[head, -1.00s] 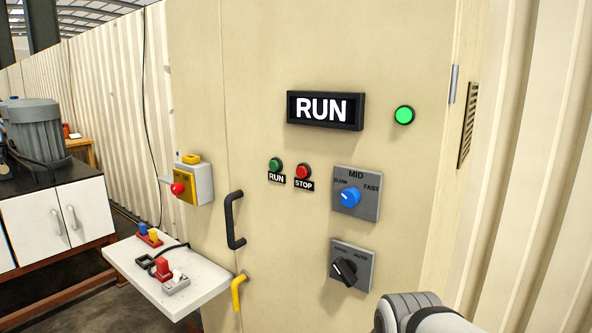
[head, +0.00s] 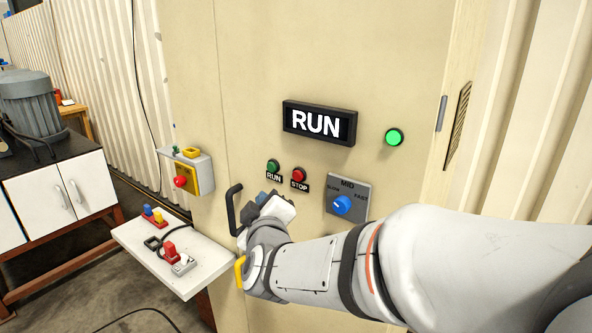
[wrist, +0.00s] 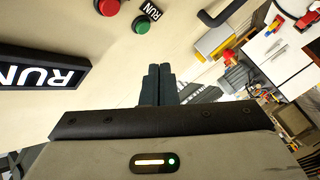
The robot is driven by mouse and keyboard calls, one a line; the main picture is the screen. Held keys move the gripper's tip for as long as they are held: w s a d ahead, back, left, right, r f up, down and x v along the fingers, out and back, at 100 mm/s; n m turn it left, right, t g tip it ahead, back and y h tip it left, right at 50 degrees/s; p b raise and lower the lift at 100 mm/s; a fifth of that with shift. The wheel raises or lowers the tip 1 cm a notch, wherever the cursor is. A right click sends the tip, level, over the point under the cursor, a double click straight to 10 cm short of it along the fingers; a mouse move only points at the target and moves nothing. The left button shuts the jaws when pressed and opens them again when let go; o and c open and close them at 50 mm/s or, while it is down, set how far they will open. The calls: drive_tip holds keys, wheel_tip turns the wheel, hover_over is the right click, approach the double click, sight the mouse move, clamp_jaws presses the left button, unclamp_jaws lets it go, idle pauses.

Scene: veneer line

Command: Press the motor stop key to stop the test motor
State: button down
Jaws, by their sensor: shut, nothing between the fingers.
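The red stop key (head: 299,174) sits on the cream cabinet front above a black STOP label. A green RUN key (head: 272,166) is just left of it. The red key also shows at the top edge of the wrist view (wrist: 108,6), with the green key (wrist: 140,28) beside it. My gripper (head: 262,198) is below and left of the stop key in the head view, in front of the panel. Its dark fingers are together in the wrist view (wrist: 158,72), with nothing between them. They do not cover either key. The lit display (head: 318,123) reads RUN.
A green lamp (head: 394,137) is lit. A blue speed knob (head: 342,205) sits right of my gripper. A black door handle (head: 233,210) and a small white shelf (head: 205,268) lie left. A yellow box with a red button (head: 190,178) and a grey motor (head: 35,105) are further left.

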sight(298, 176)
drive_tip(key=w+d+b, duration=0.5)
drive_tip(key=w, duration=0.2)
drive_tip(key=shift+d, duration=0.25)
idle(0.3)
drive_tip(key=shift+d+f, duration=0.1)
idle(1.9)
drive_tip(key=shift+w+d+b, duration=0.15)
drive_tip(key=shift+w+b, duration=0.15)
drive_tip(key=shift+w, duration=0.05)
